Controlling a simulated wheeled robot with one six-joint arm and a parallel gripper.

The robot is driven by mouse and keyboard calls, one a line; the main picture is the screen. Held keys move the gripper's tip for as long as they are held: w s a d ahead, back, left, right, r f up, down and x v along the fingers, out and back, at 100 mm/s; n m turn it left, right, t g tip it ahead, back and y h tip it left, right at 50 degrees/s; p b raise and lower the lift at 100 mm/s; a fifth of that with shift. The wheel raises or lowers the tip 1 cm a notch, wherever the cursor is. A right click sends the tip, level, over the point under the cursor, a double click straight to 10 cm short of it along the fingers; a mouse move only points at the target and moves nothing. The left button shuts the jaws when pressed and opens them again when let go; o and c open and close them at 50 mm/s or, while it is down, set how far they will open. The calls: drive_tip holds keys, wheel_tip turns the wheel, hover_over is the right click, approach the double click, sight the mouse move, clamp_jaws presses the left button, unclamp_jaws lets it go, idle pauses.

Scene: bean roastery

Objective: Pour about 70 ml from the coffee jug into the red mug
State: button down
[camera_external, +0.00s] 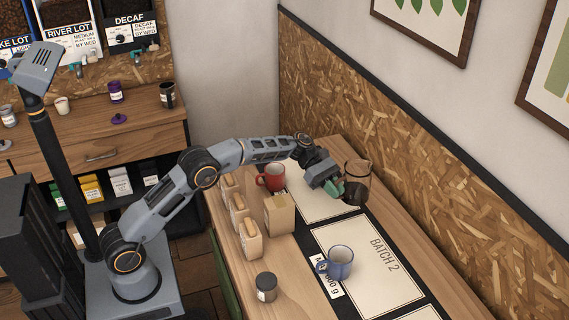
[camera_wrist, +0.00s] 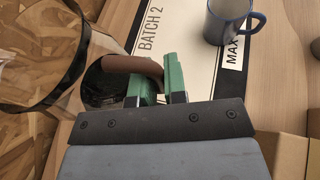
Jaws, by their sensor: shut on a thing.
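The coffee jug (camera_external: 357,172) is a clear glass jug with dark coffee low in it, near the back of the counter. In the wrist view, its glass body (camera_wrist: 35,60) fills the left side, and its brown handle (camera_wrist: 122,63) lies between the green fingers. My gripper (camera_external: 333,188) is shut on that handle; the fingers also show in the wrist view (camera_wrist: 158,80). I cannot tell whether the jug touches the counter. The red mug (camera_external: 271,178) stands upright to the left of my gripper, partly behind a tan bag. Its inside is not clear to see, and the wrist view does not show it.
A blue mug (camera_external: 340,262) stands on the edge of the "BATCH 2" mat (camera_external: 375,285). Several tan bags (camera_external: 280,216) stand along the counter's left side, with a dark-lidded jar (camera_external: 266,287) in front. A board-clad wall (camera_external: 400,130) rises close behind the jug.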

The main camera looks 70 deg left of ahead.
drive_tip(key=s+a+r+n+t+y+p, duration=0.15)
drive_tip(key=s+r, duration=0.25)
drive_tip(key=r, duration=0.4)
drive_tip(key=s+r+n+t+p, duration=0.1)
drive_tip(key=s+r+t+p, duration=0.1)
drive_tip(key=s+r, duration=0.35)
drive_tip(key=s+a+f+n+t+y, duration=0.1)
drive_tip(key=s+f+n, duration=0.1)
drive_tip(key=s+a+f+n+t+y, duration=0.1)
drive_tip(key=s+f+n+y, duration=0.1)
drive_tip(key=s+f, duration=0.1)
drive_tip(key=s+a+f+n+t+y, duration=0.1)
drive_tip(key=s+f+n+t+y, duration=0.1)
drive_tip(key=shift+s+a+f+p, duration=0.2)
drive_tip(key=shift+s+f+p, duration=0.05)
drive_tip(key=shift+f+p, duration=0.1)
drive_tip(key=shift+a+f, duration=0.1)
drive_tip(key=shift+f, duration=0.05)
drive_tip(key=shift+a+n, duration=0.2)
drive_tip(key=shift+n, duration=0.05)
drive_tip(key=shift+a, duration=0.1)
